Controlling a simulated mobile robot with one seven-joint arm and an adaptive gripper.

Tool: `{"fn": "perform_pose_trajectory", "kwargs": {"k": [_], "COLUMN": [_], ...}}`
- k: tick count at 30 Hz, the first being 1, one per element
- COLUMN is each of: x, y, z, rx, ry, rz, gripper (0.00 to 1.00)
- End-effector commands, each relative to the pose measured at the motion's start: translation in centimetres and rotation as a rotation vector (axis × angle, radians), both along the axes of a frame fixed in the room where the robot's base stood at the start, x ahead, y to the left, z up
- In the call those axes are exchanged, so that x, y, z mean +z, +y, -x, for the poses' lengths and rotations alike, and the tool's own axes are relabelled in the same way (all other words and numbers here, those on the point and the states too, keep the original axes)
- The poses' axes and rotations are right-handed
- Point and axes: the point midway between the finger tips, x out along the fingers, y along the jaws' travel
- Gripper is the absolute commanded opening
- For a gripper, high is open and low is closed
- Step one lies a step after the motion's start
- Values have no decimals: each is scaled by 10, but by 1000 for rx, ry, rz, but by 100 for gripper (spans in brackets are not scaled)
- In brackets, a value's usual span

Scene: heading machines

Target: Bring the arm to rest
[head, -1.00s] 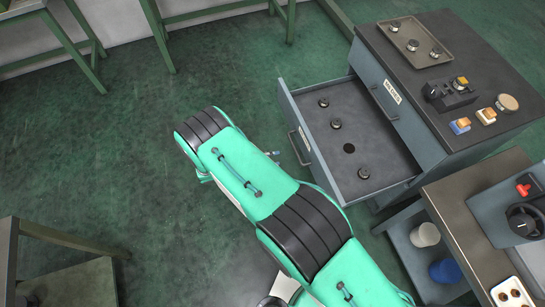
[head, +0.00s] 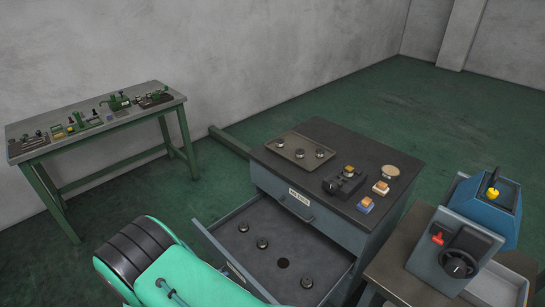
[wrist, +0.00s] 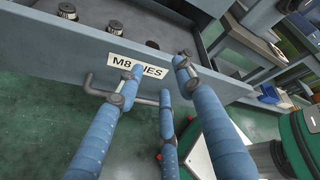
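My gripper (wrist: 160,75) has several blue padded fingers, spread apart with nothing between them. In the wrist view it is in front of the open drawer's front panel (wrist: 185,90), labelled M8 DIES. The bar handle (wrist: 98,92) passes behind the fingers; I cannot tell whether they touch it. In the head view my green arm (head: 170,270) shows at the lower left beside the open drawer (head: 222,228), and the gripper is out of frame.
The grey cabinet (head: 345,224) bears a tray (head: 283,150) and small items. Several round dies and a dark hole show in the drawer. A workbench (head: 85,143) stands at the left wall. A machine table (head: 395,265) is at right. Open floor lies behind the cabinet.

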Motion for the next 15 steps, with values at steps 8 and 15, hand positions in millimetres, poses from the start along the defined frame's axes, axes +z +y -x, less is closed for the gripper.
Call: {"fn": "perform_pose_trajectory", "kwargs": {"k": [8, 15], "x": [82, 145], "y": [-47, -91], "z": [-25, -35], "rx": [-237, -443], "ry": [-127, -248], "rz": [-214, -385], "gripper": [37, 37]}}
